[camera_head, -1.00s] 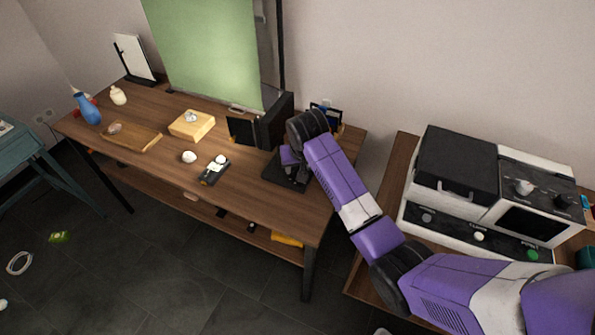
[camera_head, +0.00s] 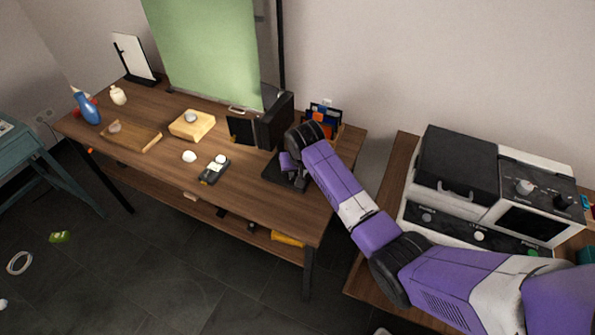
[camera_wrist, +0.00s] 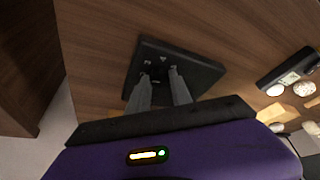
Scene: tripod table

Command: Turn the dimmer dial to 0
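The dimmer is a flat black plate (camera_wrist: 195,72) with small pale marks, lying on the wooden table. It also shows at the table's right end in the head view (camera_head: 272,171). My gripper (camera_wrist: 160,73) is over this plate, its two grey fingers apart with their tips at the plate's middle. A small dark shape, seemingly the dial (camera_wrist: 156,82), shows between the fingers. It is mostly hidden, and I cannot tell its setting or whether the fingers touch it. In the head view my gripper (camera_head: 300,182) is low over the plate.
A black upright box (camera_head: 270,125) stands just behind the plate. A small black device (camera_head: 212,172) with a pale face lies to the left, beside a white round object (camera_head: 189,156).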

